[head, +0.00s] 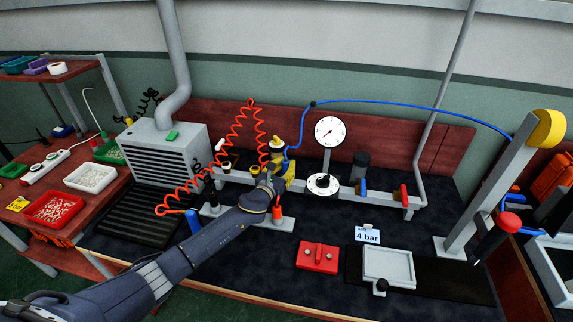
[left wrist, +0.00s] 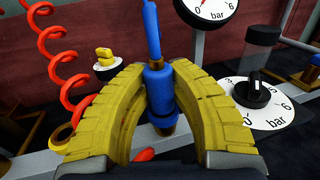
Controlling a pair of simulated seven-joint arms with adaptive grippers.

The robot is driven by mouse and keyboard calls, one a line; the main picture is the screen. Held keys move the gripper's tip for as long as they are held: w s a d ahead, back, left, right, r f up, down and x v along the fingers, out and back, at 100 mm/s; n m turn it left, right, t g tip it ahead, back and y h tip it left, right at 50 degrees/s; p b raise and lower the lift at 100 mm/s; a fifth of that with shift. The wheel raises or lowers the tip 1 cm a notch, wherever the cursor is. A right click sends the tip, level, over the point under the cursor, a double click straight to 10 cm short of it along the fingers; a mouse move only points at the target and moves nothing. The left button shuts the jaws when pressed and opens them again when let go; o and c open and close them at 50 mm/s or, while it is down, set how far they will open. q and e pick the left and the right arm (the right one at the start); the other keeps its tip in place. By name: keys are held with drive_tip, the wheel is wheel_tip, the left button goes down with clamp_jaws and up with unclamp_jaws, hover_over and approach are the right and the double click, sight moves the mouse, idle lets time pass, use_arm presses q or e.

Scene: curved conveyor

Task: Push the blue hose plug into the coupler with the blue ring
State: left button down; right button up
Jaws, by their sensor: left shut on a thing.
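My left gripper (head: 284,172) has its yellow fingers at the pipe rail, left of the gauge. It is shut on the blue hose plug, and the blue hose rises from there. In the left wrist view the blue hose plug (left wrist: 158,88) stands nearly upright between the two yellow fingertips (left wrist: 160,100). A dark blue band (left wrist: 165,126) shows at its lower end, close to the grey rail. I cannot tell whether this band is the coupler's blue ring or part of the plug, nor whether the plug is seated. My right gripper is not in view.
The blue hose (head: 400,102) arches right to a post (head: 500,180). A red coiled hose (head: 238,130) hangs left of my gripper. A pressure gauge (head: 330,131) and regulator dial (head: 322,185) stand just right. A yellow ring (left wrist: 62,138) sits left on the rail.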

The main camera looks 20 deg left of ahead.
use_arm(q)
drive_tip(key=c, duration=1.2)
unclamp_jaws()
drive_tip(key=shift+f, duration=0.1)
drive_tip(key=s, duration=0.4)
drive_tip(key=s+a, duration=0.1)
drive_tip(key=s, duration=0.3)
drive_tip(key=s+a, duration=0.1)
drive_tip(key=s, duration=0.2)
drive_tip(key=shift+s+a, duration=0.15)
drive_tip(key=shift+s, duration=0.25)
